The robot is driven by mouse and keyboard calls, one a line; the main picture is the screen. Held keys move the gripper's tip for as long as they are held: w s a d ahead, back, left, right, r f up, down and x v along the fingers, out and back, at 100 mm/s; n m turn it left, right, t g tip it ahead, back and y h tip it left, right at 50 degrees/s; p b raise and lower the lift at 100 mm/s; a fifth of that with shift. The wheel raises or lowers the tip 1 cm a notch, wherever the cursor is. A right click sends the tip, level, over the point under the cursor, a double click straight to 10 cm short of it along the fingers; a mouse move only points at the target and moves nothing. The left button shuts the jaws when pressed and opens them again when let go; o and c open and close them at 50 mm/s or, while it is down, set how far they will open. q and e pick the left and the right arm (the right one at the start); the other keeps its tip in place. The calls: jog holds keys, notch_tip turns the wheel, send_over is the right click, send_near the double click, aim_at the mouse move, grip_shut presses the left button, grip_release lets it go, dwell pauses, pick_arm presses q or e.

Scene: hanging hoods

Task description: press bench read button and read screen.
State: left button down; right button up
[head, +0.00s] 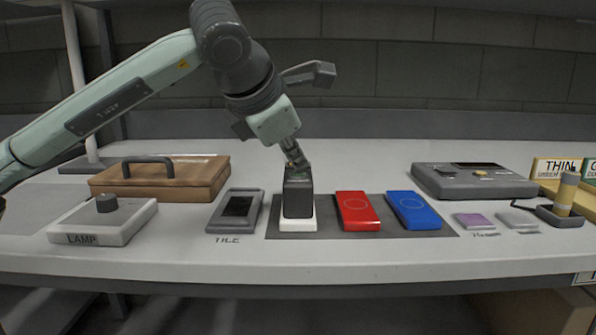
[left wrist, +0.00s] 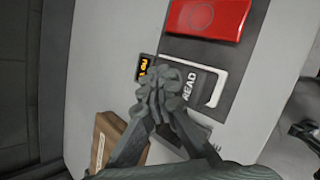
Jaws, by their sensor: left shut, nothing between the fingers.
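The bench reader is a dark block (head: 298,200) on a white base, standing at the left of a dark mat (head: 325,229). In the left wrist view its dark READ face (left wrist: 188,84) shows beside a small black screen (left wrist: 144,67) with lit orange characters, too small to read surely. My left gripper (head: 297,163) points down at the top of the reader, fingers shut and empty. In the left wrist view the fingertips (left wrist: 160,97) overlap the reader between the screen and the READ lettering. I cannot tell whether they touch it. The right gripper is not in view.
A red block (head: 357,211) and a blue block (head: 413,210) lie on the mat to the right. Left stand a dark TILE device (head: 236,210), a brown case (head: 190,180) and a LAMP box (head: 103,222). A grey console (head: 473,181) is behind right.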

aim_at(296, 174)
pick_arm(q)
jog(key=shift+r, duration=0.65)
jog(key=shift+r, duration=0.1)
jog(key=shift+r+p, duration=1.4)
jog(key=shift+r, duration=1.05)
